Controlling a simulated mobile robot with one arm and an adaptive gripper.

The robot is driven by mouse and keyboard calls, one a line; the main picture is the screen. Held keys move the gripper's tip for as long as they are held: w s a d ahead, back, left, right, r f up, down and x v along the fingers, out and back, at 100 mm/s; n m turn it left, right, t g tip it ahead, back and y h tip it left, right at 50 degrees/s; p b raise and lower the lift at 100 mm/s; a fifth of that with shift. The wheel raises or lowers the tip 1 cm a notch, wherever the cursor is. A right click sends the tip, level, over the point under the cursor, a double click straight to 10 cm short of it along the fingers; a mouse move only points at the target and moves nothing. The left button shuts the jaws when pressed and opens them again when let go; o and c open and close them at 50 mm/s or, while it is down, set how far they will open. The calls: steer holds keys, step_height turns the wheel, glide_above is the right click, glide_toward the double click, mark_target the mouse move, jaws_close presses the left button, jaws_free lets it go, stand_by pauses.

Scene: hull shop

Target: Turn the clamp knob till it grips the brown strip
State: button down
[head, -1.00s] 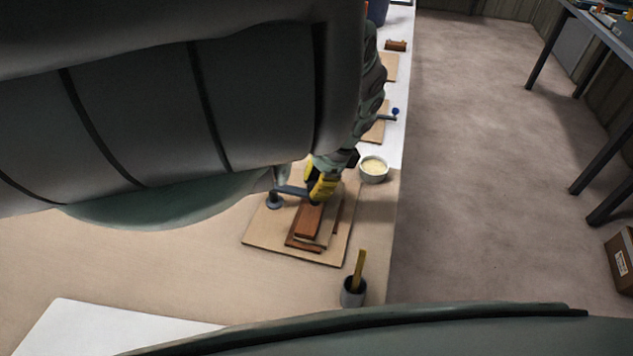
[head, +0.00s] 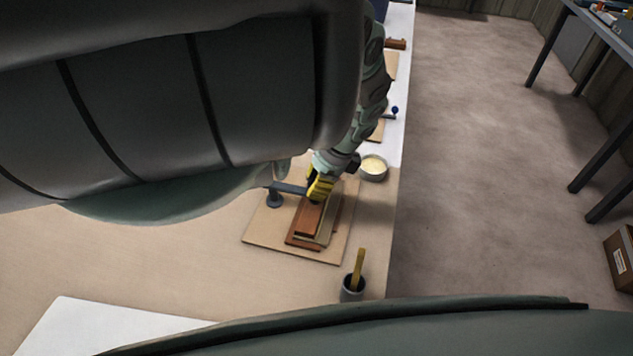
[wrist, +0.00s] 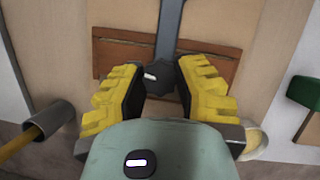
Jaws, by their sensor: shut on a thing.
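The brown strip (head: 308,218) lies on a stack of wooden pieces on a light square board (head: 268,239). It also shows in the wrist view (wrist: 218,70), crossing under the clamp. The clamp's grey arm (head: 288,188) reaches from a post (head: 274,200) on the board to over the strip. The dark clamp knob (wrist: 157,78), with a white mark, sits at the arm's end, between my fingers. My gripper (head: 318,190) has yellow ridged fingers and is shut on the knob; it also shows in the wrist view (wrist: 160,92). The clamp's tip below the knob is hidden.
A bowl of pale contents (head: 373,167) stands close to the right of my gripper. A grey cup with a yellow stick (head: 352,290) stands near the table's right edge. The tabletop left of the board (head: 130,260) is clear.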

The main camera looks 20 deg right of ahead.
stand_by(1.3)
stand_by(0.6)
steer(key=c, duration=0.6)
jaws_free()
steer(key=shift+a, duration=0.1)
steer(key=shift+m, duration=0.3)
steer(key=s+d+r, duration=0.1)
steer(key=d, duration=0.3)
steer(key=s+d+r, duration=0.2)
steer(key=d, duration=0.2)
steer(key=s+d+r, duration=0.1)
steer(key=d, duration=0.4)
steer(key=shift+s+r, duration=0.3)
steer(key=shift+s, duration=0.05)
steer(key=shift+d, duration=0.1)
